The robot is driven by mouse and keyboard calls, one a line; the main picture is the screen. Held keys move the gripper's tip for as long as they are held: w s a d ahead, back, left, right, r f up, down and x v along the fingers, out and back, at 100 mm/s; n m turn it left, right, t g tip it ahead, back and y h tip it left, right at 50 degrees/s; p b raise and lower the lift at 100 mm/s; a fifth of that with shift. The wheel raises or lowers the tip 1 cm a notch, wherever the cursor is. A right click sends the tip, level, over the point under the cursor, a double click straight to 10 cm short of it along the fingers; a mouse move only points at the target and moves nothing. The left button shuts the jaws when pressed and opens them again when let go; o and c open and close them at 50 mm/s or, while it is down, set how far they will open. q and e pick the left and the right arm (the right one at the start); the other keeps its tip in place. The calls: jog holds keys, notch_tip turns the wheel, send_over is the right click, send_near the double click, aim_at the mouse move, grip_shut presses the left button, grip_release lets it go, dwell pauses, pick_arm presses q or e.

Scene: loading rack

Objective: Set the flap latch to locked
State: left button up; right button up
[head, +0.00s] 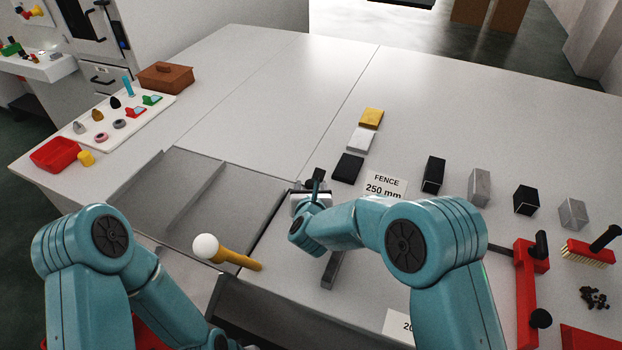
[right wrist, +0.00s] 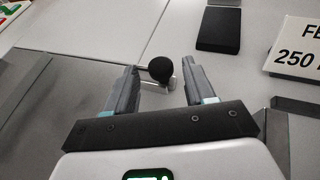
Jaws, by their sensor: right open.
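The flap latch shows in the right wrist view as a black ball knob (right wrist: 160,69) on a thin metal rod. My right gripper (head: 316,186) is at the right edge of the grey flap (head: 240,190) in the head view, and its wrist hides most of the latch there. In the right wrist view the right gripper (right wrist: 159,76) is open, with its fingers on either side of the knob. My left gripper is out of view.
A white ball on an orange handle (head: 235,257) lies at the flap's front edge. A "FENCE 250 mm" card (head: 384,187) and a black block (head: 348,167) lie behind the right gripper. Several blocks and a red clamp-like part (head: 525,290) stand at right.

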jog(key=x, duration=0.2)
jog(key=shift+w+f, duration=0.2)
jog(key=shift+w, duration=0.1)
jog(key=shift+s+r, duration=0.1)
jog(key=shift+s, duration=0.05)
grip_shut()
jog(key=a+b, duration=0.1)
jog(key=w+a+b, duration=0.1)
jog(key=a, duration=0.1)
jog(key=shift+w, duration=0.15)
jog(key=shift+d, duration=0.1)
